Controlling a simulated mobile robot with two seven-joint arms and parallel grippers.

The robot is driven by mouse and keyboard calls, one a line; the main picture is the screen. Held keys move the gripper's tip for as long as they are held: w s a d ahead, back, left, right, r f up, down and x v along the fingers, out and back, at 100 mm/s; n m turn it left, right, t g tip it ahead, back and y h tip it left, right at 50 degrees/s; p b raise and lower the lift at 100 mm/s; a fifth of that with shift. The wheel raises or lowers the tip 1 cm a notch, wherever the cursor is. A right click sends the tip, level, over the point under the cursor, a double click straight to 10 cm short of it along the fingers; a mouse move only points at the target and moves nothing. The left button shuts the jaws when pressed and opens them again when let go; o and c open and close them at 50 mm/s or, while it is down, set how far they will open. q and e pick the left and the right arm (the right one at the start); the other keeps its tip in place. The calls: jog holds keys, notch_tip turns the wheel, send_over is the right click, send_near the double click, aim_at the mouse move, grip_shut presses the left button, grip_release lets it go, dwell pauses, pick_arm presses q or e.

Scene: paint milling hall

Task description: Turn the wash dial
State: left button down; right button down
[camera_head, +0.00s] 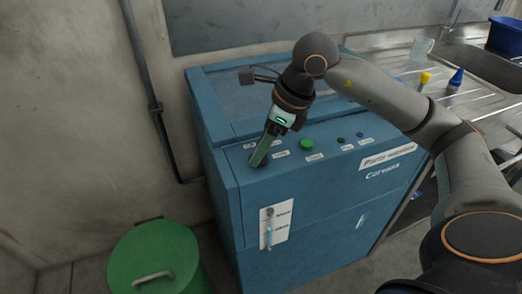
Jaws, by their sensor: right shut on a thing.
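The blue parts washer (300,213) stands against the wall with its lid down. My right gripper (257,164) points down at the left end of the washer's sloped control strip. It is shut on the wash dial there, and its fingers hide most or all of the dial. Several small white labels and a green button (306,145) sit just right of the gripper. My left gripper is not in view.
A green lidded bin (155,257) stands on the floor at the lower left. A pipe (154,107) runs down the left wall.

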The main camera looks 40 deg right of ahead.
jog(key=n+g+y, duration=0.1)
jog(key=n, duration=0.3)
jog(key=shift+w, duration=0.15)
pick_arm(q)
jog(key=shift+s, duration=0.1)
pick_arm(e)
jog(key=shift+n+g, duration=0.6)
jog(key=shift+n, duration=0.9)
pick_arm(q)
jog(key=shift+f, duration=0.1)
pick_arm(e)
jog(key=c, duration=0.6)
grip_release()
jog(key=o, duration=0.4)
jog(key=shift+c, duration=0.2)
pick_arm(q)
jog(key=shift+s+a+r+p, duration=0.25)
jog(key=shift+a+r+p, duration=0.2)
jog(key=shift+p, duration=0.55)
pick_arm(e)
jog(key=v, duration=1.2)
jog(key=shift+d+r, duration=0.2)
jog(key=shift+d, duration=0.15)
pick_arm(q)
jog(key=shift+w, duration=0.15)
pick_arm(e)
jog(key=shift+w, duration=0.1)
